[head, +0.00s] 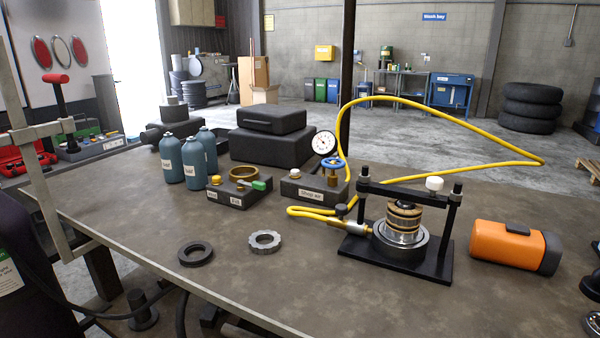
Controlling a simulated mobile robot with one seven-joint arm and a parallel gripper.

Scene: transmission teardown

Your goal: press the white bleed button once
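A white round-topped knob (434,184) stands on the black crossbar of a small press frame (397,262) on the bench; I read no label on it and cannot tell for sure that it is the bleed button. Under the bar, a stack of metal and tan rings (404,219) sits in a dark round housing. A yellow hose (312,212) joins the frame's left side by a brass fitting. A black box labelled "Shop air" (312,189) carries a dial gauge (323,143) and a blue handwheel (334,162). My gripper is not in view.
A dark box (238,197) with a brass ring and green piece stands left of the air box, near several teal bottles (171,158). Two loose rings (264,240) lie at the front. An orange torch-like object (507,243) lies right of the frame.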

